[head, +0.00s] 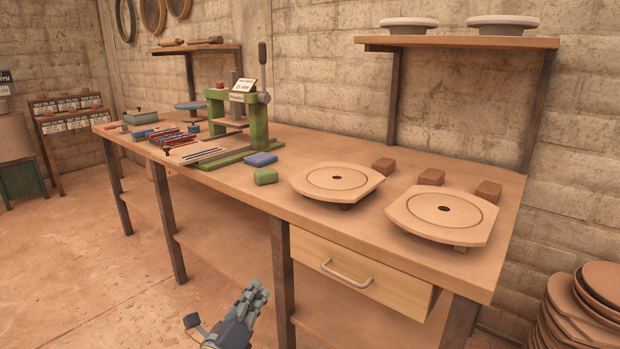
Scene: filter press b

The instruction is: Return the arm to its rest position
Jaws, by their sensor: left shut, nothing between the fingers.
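My left gripper (256,292) shows at the bottom of the head view, low in front of the workbench (262,212) and beside one of its front legs. Its fingers are together with nothing between them, and it looks apart from the bench. My right gripper is out of the view. On the bench stands a green press (250,122) with an upright black handle and a small sign on it.
Two round-topped plates (337,181) (443,215) lie on the bench's right half. A drawer (355,279) with a handle is shut below them. Stacked discs (577,310) stand at the lower right. Floor at the left (90,270) is clear.

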